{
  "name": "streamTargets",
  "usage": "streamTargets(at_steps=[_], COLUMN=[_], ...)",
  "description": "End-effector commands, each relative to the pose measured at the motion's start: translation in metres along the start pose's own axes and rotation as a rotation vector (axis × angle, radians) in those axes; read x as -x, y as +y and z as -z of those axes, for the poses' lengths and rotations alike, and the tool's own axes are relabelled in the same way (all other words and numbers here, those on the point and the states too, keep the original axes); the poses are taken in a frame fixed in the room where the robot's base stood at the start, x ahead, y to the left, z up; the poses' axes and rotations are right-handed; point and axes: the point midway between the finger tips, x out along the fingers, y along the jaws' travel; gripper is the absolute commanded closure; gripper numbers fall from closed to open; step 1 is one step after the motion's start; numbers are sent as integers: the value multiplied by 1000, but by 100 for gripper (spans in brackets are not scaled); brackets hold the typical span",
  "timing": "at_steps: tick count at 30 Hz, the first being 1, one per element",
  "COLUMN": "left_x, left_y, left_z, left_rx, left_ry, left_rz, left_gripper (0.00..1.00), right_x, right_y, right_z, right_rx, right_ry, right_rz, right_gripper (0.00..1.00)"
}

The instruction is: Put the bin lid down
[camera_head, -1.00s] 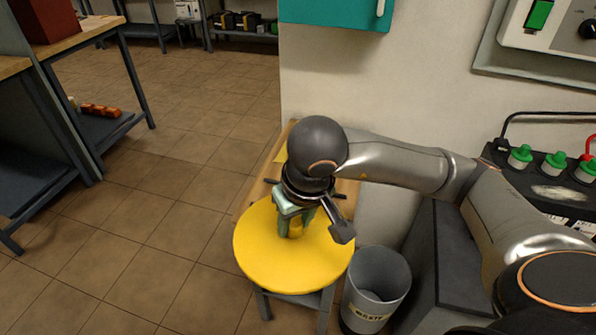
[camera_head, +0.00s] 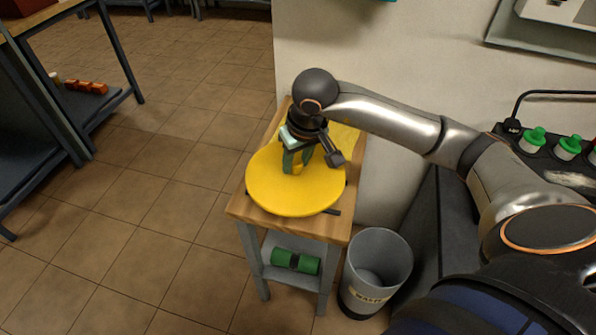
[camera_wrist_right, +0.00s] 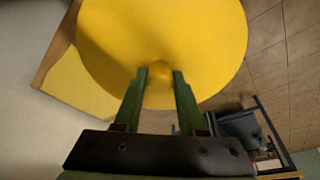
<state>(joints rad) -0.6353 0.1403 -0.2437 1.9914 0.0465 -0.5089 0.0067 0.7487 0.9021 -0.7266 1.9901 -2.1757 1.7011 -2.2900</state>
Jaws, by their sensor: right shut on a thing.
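The bin lid (camera_head: 292,195) is a round yellow disc with a small knob. My right gripper (camera_head: 299,162) is above the lid and shut on its knob; the lid also fills the upper middle of the wrist view (camera_wrist_right: 165,30), with the fingers (camera_wrist_right: 160,85) on either side of the knob. The lid lies roughly level over the top of a small wooden-topped stand (camera_head: 243,208). I cannot tell whether it touches the wood. The grey bin (camera_head: 378,262) stands open on the floor right of the stand. My left gripper is not in view.
A flat yellow sheet (camera_head: 345,137) lies at the back of the stand top. A dark bar shows partly under the lid. A green object (camera_head: 295,261) is on the lower shelf. Wall and dark cabinet (camera_head: 425,225) bound the right; floor left is clear.

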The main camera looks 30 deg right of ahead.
Motion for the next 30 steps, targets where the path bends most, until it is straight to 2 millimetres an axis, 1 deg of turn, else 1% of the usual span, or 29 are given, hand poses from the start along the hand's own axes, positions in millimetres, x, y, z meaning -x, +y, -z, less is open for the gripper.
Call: streamTargets(at_steps=[1,4,7,13,18,21,27,30], left_x=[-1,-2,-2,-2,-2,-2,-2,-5], left_y=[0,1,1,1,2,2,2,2], left_z=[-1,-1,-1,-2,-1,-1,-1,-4], left_rx=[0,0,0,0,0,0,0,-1], left_ry=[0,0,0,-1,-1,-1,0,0], left_rz=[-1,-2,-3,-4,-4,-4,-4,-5], left_gripper=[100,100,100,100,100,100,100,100], right_x=[-14,-32,-42,-54,-77,-83,-83,-86], right_y=[4,11,16,21,20,21,21,21], right_z=[1,8,12,16,9,8,8,8], right_rx=[-1,0,0,1,2,2,2,2], right_ry=[-7,-6,-3,-3,-6,-3,-1,-1], right_rz=[0,1,1,1,4,2,1,0], right_gripper=[100,100,100,100,100,100,100,100])
